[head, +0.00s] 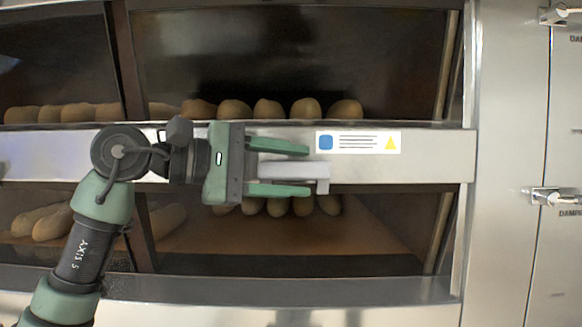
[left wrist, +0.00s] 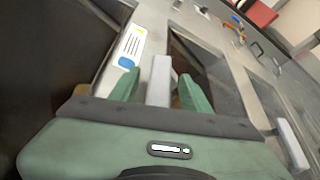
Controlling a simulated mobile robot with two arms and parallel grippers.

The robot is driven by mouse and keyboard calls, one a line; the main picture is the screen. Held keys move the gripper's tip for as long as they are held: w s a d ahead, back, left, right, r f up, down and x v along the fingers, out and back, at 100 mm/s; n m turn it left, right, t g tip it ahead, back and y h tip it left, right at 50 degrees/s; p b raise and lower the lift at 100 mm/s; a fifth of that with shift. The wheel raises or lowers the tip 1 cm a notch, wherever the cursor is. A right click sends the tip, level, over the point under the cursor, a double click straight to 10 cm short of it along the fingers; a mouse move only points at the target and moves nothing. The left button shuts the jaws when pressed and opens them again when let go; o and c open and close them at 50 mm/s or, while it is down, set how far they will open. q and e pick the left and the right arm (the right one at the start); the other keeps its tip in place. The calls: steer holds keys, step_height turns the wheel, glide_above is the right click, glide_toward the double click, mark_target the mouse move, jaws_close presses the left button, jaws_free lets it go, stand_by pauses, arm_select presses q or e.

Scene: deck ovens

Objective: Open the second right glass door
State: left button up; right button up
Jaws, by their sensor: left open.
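The lower right glass door (head: 350,235) shows a dark window with loaves behind it. A pale grey bar handle (head: 322,172) sits at the steel strip above this window. My left gripper (head: 279,169) is open, with one green finger above the handle and one below it. In the left wrist view the handle (left wrist: 160,80) stands between the two fingers of my left gripper (left wrist: 160,92), with gaps visible on both sides. The gripper hides part of the strip and window edge. My right gripper is not in view.
The upper right glass door (head: 290,50) has a row of loaves behind it. A label (head: 358,142) is on the steel strip. Steel panels with latches (head: 556,196) stand at the right. Another handle (left wrist: 293,146) shows in the left wrist view.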

arm_select(q)
jaws_close()
steer(key=shift+f, duration=0.1)
stand_by(1.2)
